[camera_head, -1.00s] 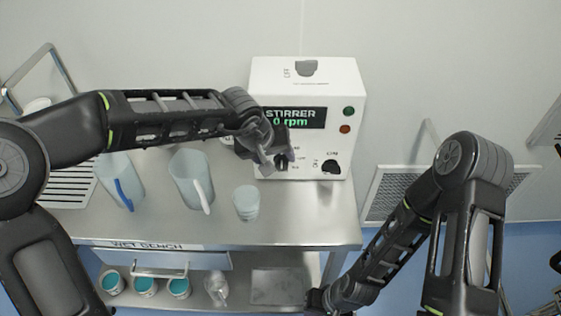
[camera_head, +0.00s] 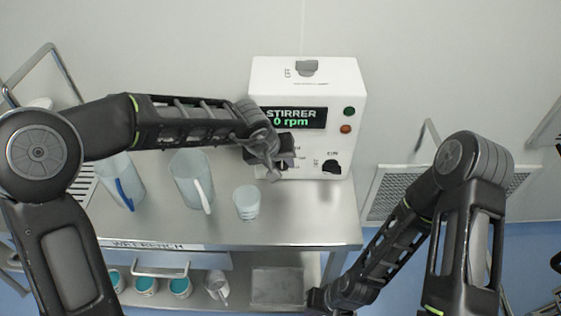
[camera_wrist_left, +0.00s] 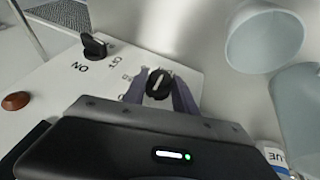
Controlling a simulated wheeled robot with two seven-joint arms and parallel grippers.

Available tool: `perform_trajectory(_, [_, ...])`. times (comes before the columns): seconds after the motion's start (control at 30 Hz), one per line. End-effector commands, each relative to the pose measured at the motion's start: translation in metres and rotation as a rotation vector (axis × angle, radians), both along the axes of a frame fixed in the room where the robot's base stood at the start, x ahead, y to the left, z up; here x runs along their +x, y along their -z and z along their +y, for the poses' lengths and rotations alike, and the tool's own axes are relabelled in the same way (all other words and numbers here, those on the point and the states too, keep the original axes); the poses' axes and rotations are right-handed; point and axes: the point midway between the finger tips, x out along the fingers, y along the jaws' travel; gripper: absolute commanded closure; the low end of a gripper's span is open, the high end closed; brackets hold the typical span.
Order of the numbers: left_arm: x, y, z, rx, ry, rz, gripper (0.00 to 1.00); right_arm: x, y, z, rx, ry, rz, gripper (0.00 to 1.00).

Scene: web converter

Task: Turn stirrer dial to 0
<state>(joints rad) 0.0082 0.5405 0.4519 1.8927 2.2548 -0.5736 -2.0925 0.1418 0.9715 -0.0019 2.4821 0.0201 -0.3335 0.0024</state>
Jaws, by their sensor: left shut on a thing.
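The white stirrer box (camera_head: 262,80) stands at the back of the steel bench. Its display (camera_head: 296,118) reads "STIRRER 0 rpm". My left gripper (camera_head: 274,165) is at the box's lower left front, over the stirrer dial, and hides most of it in the head view. In the left wrist view the black dial (camera_wrist_left: 159,84) with a pale pointer line sits between the two fingers (camera_wrist_left: 158,92), which are shut on it. My right gripper (camera_head: 318,300) is low at the bench's front right, with its fingers too dark and small to make out.
A second black knob (camera_head: 331,166), marked ON and OFF, is right of the dial; it also shows in the left wrist view (camera_wrist_left: 94,46). Green (camera_head: 348,111) and red (camera_head: 345,128) buttons are above it. Jugs (camera_head: 190,178) and a cup (camera_head: 247,203) stand on the bench (camera_head: 300,225).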

Motion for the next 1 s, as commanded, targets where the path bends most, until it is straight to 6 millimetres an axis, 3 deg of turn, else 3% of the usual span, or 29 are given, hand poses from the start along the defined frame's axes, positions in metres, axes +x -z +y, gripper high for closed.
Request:
perform_trajectory(0.3, [-0.0001,-0.0004,-0.0003,-0.001,0.000,0.000,1.00,0.0000,0.0000,0.0000,0.000,0.000,0.000,1.00])
perform_trajectory(0.67, [-0.0002,0.0000,0.0005,-0.021,-0.001,0.001,1.00,0.0000,-0.0001,0.0000,0.000,0.000,0.000,1.00])
perform_trajectory(1.0, [0.0000,0.0020,0.0043,-0.166,-0.004,0.003,1.00,0.0000,-0.0001,0.0000,0.000,0.000,0.000,1.00])
